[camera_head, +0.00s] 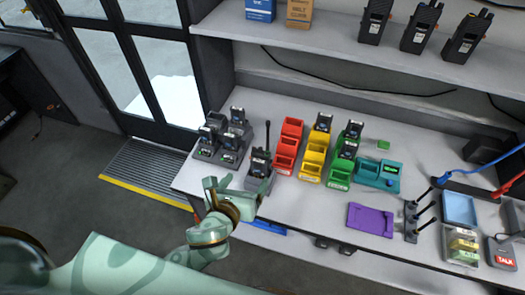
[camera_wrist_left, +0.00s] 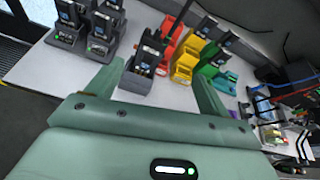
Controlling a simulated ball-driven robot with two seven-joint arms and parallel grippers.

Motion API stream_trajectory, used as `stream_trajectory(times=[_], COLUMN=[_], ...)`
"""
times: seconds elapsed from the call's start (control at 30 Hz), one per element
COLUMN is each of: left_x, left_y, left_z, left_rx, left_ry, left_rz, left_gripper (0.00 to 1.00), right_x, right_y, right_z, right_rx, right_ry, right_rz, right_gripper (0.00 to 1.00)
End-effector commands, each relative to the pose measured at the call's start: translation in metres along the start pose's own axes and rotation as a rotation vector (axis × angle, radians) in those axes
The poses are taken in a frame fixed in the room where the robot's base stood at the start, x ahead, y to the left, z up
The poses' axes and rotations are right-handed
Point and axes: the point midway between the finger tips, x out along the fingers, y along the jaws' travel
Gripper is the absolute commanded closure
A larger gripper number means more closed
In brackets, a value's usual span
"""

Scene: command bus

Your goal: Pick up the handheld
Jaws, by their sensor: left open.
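A black handheld radio (camera_head: 259,162) with an upright antenna stands in a grey charging cradle (camera_head: 260,183) near the front left of the counter. My left gripper (camera_head: 234,187) is open and empty, just in front and to the left of the cradle. In the left wrist view the handheld (camera_wrist_left: 149,50) shows beyond and between the two spread fingers (camera_wrist_left: 158,72), with no contact visible. My right gripper is in neither view.
A multi-slot charger (camera_head: 225,150) with several batteries stands left. A purple tray (camera_head: 370,219) lies further right. Several radios (camera_head: 420,28) stand on the shelf above.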

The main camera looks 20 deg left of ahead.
Motion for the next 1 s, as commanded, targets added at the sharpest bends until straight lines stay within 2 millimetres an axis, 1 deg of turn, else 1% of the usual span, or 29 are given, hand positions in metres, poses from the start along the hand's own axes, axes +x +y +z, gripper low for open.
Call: stream_trajectory(times=[0.03,0.1,0.17,0.23,0.27,0.37,0.4,0.5,0.6,0.7,0.87,1.0], left_x=[0.0,0.0,0.002,0.009,0.014,0.037,0.048,0.073,0.093,0.106,0.118,0.141], left_y=[0.002,0.004,0.005,0.005,0.005,0.006,0.006,0.006,0.007,0.007,0.008,0.011], left_z=[0.0,-0.001,-0.001,-0.001,-0.001,-0.001,-0.002,-0.003,-0.003,-0.003,-0.003,-0.006], left_rx=[0.072,0.151,0.191,0.211,0.214,0.212,0.212,0.211,0.208,0.21,0.208,0.206], left_ry=[0.0,0.003,0.004,0.003,0.004,0.002,0.003,0.004,0.004,0.006,0.005,0.006], left_rz=[0.011,0.02,0.023,0.023,0.023,0.023,0.023,0.022,0.021,0.022,0.021,0.021], left_gripper=[0.2,0.2,0.2,0.2,0.2,0.2,0.2,0.2,0.2,0.2,0.2,0.2], right_x=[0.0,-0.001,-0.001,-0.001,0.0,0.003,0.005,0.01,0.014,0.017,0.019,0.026], right_y=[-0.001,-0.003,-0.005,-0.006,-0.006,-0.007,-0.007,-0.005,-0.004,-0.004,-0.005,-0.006], right_z=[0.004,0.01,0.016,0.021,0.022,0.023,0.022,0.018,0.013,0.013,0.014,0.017], right_rx=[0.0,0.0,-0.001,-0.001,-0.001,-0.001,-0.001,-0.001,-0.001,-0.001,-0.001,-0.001], right_ry=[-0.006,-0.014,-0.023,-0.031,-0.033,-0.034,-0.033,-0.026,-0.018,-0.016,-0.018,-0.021], right_rz=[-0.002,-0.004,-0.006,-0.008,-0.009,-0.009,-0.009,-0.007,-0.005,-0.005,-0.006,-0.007], right_gripper=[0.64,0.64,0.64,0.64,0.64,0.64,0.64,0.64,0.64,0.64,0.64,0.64])
